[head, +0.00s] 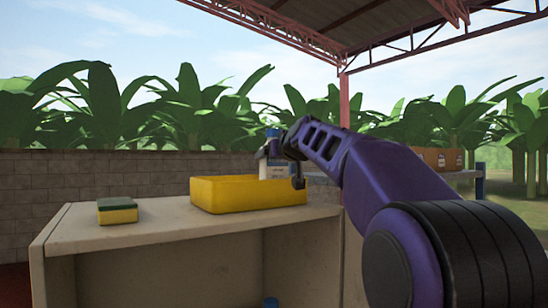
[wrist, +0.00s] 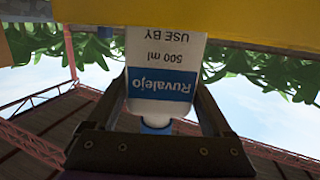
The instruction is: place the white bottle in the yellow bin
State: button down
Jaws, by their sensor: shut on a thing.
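The white bottle (head: 273,168) has a blue-and-white label and a blue cap. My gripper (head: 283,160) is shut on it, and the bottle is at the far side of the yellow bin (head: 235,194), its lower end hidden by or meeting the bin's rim. In the wrist view the bottle (wrist: 165,70) appears upside down between both fingers (wrist: 160,95), and the yellow bin (wrist: 230,18) crosses the top. I cannot tell whether the bottle touches the bin's floor.
The bin stands on a pale counter (head: 150,228). A yellow-and-green sponge (head: 117,211) lies at its left, with free counter between. A blue object (head: 271,302) shows low in the open shelf. An orange-brown crate (head: 435,157) stands on another surface at right.

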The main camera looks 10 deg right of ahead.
jog(key=shift+f+b, duration=0.65)
jog(key=shift+b, duration=0.05)
dwell(0.5)
grip_release()
jog(key=shift+f, duration=0.1)
